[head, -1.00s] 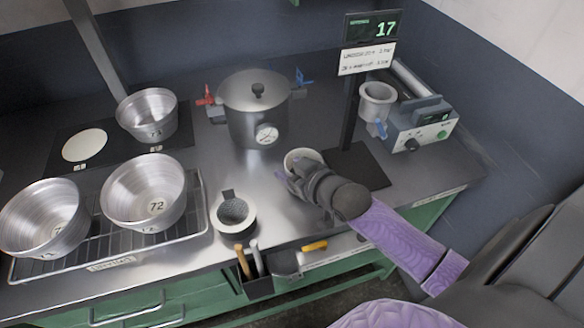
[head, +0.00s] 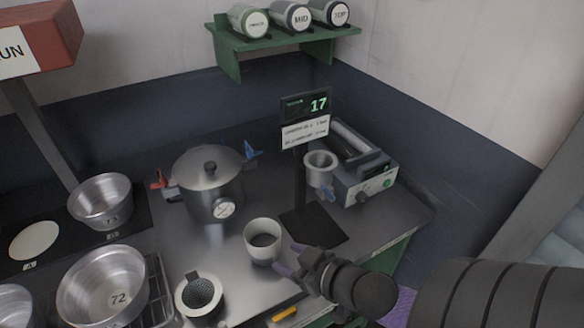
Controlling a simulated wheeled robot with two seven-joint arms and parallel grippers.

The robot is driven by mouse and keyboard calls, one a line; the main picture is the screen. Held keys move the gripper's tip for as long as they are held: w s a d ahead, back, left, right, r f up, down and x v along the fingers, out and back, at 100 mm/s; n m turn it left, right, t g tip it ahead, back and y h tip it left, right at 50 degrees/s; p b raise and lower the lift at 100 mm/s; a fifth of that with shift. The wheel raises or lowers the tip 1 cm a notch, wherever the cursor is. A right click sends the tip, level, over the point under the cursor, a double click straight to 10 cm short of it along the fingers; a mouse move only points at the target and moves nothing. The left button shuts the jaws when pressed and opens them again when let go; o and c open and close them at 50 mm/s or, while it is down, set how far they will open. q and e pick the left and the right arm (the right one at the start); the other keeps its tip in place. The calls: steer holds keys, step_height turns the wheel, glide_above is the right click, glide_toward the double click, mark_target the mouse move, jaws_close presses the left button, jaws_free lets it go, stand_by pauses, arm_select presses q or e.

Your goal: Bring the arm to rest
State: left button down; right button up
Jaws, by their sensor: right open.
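My right gripper (head: 291,260) is open and empty, at the lower middle right. Its purple fingertips point left towards a pale cup (head: 257,254) with dark contents. The cup stands upright on the steel counter, just left of the fingertips. I cannot tell whether the fingertips touch it. My right arm comes in from the lower right, over the counter's front edge. My left gripper is not in view.
A lidded pot (head: 207,188) stands behind the cup. A dark strainer (head: 200,297) and metal bowls (head: 103,285) are at left. A green shelf (head: 280,39) holds canisters.

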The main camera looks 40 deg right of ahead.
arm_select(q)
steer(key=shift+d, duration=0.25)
arm_select(e)
steer(key=s+a+f+g+h, duration=0.1)
steer(key=s+a+f+g, duration=0.2)
steer(key=s+a+g, duration=0.7)
step_height(320, 180, down, 21)
steer(key=s+g+b, duration=0.1)
steer(key=s+b, duration=0.1)
steer(key=b, duration=0.2)
arm_select(q)
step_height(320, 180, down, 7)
steer(key=b, duration=0.3)
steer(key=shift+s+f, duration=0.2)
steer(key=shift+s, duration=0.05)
arm_select(e)
steer(key=s+d+f+g, duration=0.1)
steer(key=s+f, duration=0.5)
steer(key=f, duration=0.1)
steer(key=s+d+f, duration=0.2)
steer(key=s+f, duration=0.5)
steer(key=f, duration=0.1)
steer(key=shift+d+f+g+h, duration=0.25)
steer(key=shift+f+g+h, duration=0.05)
steer(key=shift+g+h, duration=0.1)
steer(key=shift+s, duration=0.1)
